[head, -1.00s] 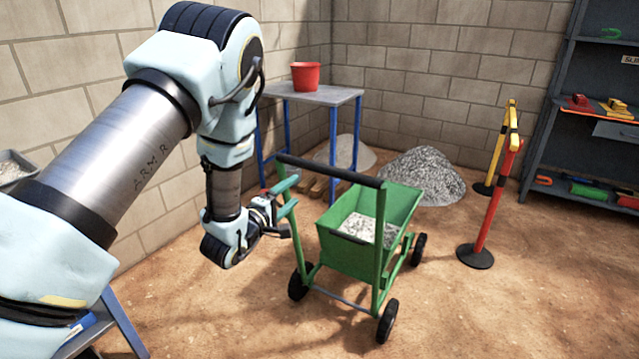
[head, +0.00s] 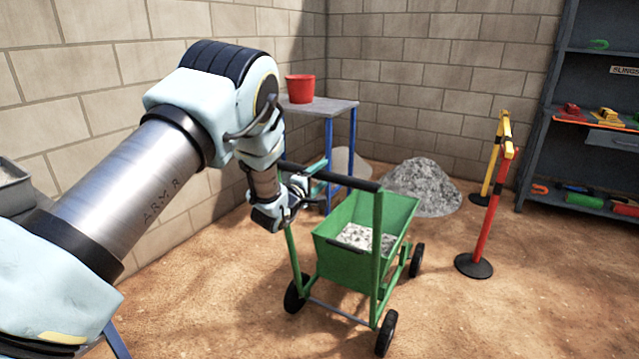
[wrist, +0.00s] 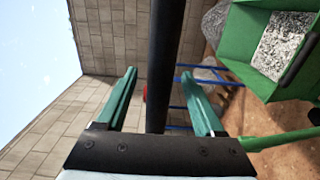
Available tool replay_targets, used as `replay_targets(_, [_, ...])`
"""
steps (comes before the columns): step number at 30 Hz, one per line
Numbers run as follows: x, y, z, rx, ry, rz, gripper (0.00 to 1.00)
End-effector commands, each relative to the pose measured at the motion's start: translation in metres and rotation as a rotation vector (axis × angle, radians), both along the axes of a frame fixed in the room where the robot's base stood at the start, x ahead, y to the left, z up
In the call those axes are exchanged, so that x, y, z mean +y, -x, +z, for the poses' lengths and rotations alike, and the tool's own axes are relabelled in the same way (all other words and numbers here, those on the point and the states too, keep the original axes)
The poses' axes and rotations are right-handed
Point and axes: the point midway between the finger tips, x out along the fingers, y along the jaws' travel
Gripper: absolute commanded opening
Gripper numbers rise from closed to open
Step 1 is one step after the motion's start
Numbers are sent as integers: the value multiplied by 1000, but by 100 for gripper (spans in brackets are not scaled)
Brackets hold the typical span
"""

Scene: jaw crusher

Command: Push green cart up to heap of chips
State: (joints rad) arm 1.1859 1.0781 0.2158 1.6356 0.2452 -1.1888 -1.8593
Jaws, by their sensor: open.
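The green cart (head: 340,255) stands on the dirt floor right of my arm, with grey chips (head: 365,237) in its tub. Its black handle bar (head: 350,180) is towards me. The grey heap of chips (head: 424,188) lies just beyond the cart, near the wall corner; a gap to the cart is hard to judge. My gripper (head: 314,180) is open at the left part of the bar. In the wrist view, the bar (wrist: 164,60) runs between the two green fingers (wrist: 158,100), with space on both sides. The tub (wrist: 245,45) shows at right.
A blue-legged table (head: 340,106) with a red bucket (head: 299,89) stands behind the cart at left. A red post (head: 485,215) and a yellow post (head: 492,165) stand to the right. A dark shelf (head: 545,120) is beyond them. Open floor lies right of the cart.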

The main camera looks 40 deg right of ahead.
Motion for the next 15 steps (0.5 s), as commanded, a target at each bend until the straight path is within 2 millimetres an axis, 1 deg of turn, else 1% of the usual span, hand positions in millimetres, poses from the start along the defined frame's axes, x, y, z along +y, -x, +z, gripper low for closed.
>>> replay_targets(3, [-5,-2,0,0,0,1,70])
replay_targets(11, [-6,-2,1,-1,0,0,69])
replay_targets(15, [-6,-1,1,-1,0,0,53])
